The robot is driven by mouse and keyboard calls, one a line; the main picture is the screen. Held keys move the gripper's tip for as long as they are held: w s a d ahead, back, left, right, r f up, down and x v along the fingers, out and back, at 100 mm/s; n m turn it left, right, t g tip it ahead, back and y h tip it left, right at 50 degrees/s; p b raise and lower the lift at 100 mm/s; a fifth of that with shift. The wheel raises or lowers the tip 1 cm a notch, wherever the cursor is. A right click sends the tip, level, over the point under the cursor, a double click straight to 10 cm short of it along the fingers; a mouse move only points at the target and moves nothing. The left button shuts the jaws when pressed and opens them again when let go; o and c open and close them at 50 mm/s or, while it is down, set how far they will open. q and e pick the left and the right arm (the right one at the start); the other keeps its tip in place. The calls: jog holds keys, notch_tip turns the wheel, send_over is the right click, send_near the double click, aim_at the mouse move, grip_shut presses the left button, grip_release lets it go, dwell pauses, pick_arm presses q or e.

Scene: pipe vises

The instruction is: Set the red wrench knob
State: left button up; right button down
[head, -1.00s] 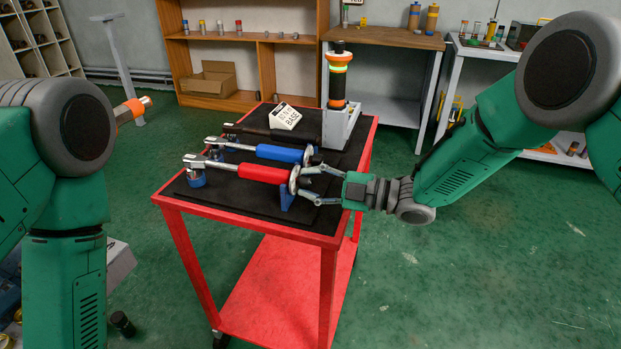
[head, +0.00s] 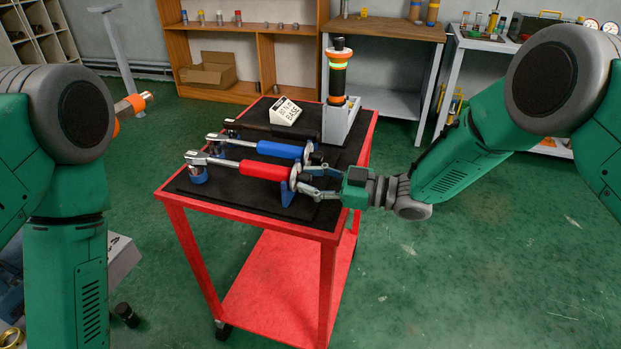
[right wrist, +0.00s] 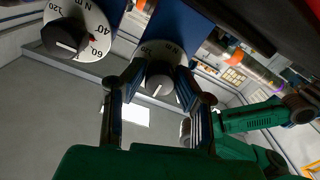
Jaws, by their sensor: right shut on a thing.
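The red wrench (head: 262,170) lies on the black mat of the red cart, its round white dial (head: 295,178) at the right end. My right gripper (head: 302,180) reaches in from the right and is shut on the knob at that end. In the right wrist view the dark knob (right wrist: 160,84) sits between the two fingers in front of a white numbered dial. The fingers partly hide the dial, and its setting is not readable. A second dial with a black knob (right wrist: 65,40) shows at upper left, clear of the fingers. My left gripper is not in view.
The blue wrench (head: 280,150) lies just behind the red one, with a dark wrench (head: 262,130) beyond. Open green floor (head: 480,260) lies right of the cart.

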jog(key=shift+s+f, duration=0.1)
jog(key=shift+f, duration=0.2)
jog(key=c, duration=1.3)
grip_release()
jog(key=shift+a, duration=0.1)
jog(key=shift+r, duration=0.1)
jog(key=v, duration=1.2)
jog(key=shift+w, duration=0.2)
